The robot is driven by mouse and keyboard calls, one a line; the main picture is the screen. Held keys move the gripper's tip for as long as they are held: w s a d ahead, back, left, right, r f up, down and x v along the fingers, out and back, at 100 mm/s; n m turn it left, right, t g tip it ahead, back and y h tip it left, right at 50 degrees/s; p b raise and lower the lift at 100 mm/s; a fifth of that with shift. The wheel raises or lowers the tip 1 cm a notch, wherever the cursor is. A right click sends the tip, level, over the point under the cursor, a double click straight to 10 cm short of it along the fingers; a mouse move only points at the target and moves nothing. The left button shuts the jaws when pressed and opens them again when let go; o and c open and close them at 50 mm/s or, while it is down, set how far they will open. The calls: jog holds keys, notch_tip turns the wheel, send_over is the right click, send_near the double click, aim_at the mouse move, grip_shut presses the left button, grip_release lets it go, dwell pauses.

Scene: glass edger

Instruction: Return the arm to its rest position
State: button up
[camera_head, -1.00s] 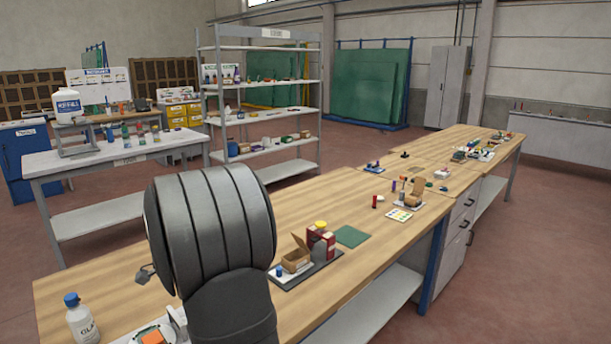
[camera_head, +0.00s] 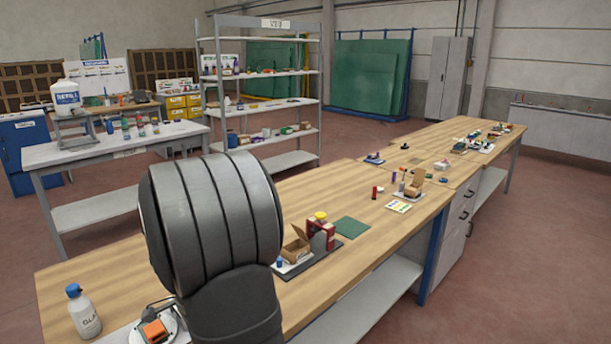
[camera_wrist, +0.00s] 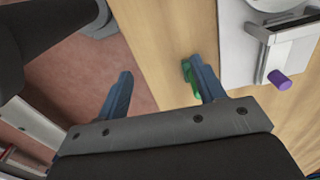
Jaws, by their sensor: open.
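My gripper (camera_wrist: 163,84) shows in the wrist view with its two blue-grey fingers wide apart. Nothing is held between them. The gap lies over the red floor and the edge of the wooden bench (camera_wrist: 165,35). A small green object (camera_wrist: 187,72) shows beside and partly behind the right finger; I cannot tell whether they touch. In the head view my dark arm fills the lower middle and hides part of the bench (camera_head: 330,205). My gripper is not visible there.
A white bottle with a blue cap (camera_head: 83,312) and an orange item (camera_head: 155,331) stand near the arm. An open cardboard box (camera_head: 296,250) and a green mat (camera_head: 351,228) are to its right. A purple cylinder (camera_wrist: 279,82) sits at a grey fixture (camera_wrist: 245,45).

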jog(key=a+f, duration=0.4)
jog(key=shift+s+a+f, duration=0.1)
jog(key=shift+s+a, duration=0.1)
jog(key=shift+a, duration=0.1)
jog(key=shift+f, duration=0.35)
jog(key=shift+c, duration=0.3)
dwell(0.7)
